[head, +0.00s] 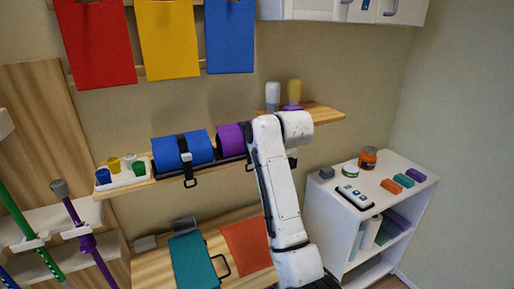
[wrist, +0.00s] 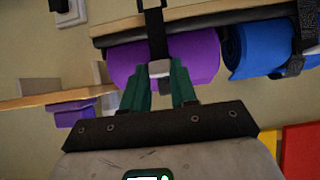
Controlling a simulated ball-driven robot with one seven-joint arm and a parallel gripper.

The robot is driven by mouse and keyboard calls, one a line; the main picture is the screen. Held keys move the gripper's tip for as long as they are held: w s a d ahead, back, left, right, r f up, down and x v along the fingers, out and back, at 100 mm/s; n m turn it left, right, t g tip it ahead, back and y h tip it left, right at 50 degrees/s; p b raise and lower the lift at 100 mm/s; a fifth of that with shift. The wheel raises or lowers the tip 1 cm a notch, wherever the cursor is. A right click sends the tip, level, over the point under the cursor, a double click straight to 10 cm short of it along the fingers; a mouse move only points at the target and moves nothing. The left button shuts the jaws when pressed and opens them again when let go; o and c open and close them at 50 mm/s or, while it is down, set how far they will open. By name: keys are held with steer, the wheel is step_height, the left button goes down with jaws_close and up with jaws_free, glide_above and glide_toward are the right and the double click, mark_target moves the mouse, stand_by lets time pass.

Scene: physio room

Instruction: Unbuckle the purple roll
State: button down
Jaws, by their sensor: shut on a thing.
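The purple roll (head: 229,138) lies on the wall shelf, right of the blue roll, partly hidden behind my arm in the head view. In the wrist view, which looks upside down, the purple roll (wrist: 199,56) has a black strap (wrist: 156,32) around its middle with a grey buckle (wrist: 159,69). My gripper (wrist: 161,76) has its green fingers on either side of this buckle and is shut on it. The gripper is hidden behind my arm in the head view.
The blue roll (head: 183,150) has its own black strap and sits close beside. Small cups in a white tray (head: 122,178) stand at the shelf's left end, and two bottles (head: 273,95) stand at the right. A white cabinet (head: 325,215) is at the right.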

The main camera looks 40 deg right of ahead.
steer(key=shift+w+d+r+g+y, duration=0.1)
steer(key=shift+r+g+y, duration=0.15)
steer(key=shift+g, duration=0.5)
steer(key=shift+w+a+r+g+y, duration=0.15)
steer(key=shift+r+g, duration=0.15)
steer(key=shift+g, duration=0.4)
steer(key=shift+w+d+r+g+y, duration=0.15)
steer(key=shift+r+g+y, duration=0.1)
steer(key=shift+g, duration=0.5)
steer(key=c, duration=0.9)
jaws_free()
steer(key=shift+r, duration=0.1)
steer(key=shift+v, duration=5.3)
steer(key=shift+w, duration=0.1)
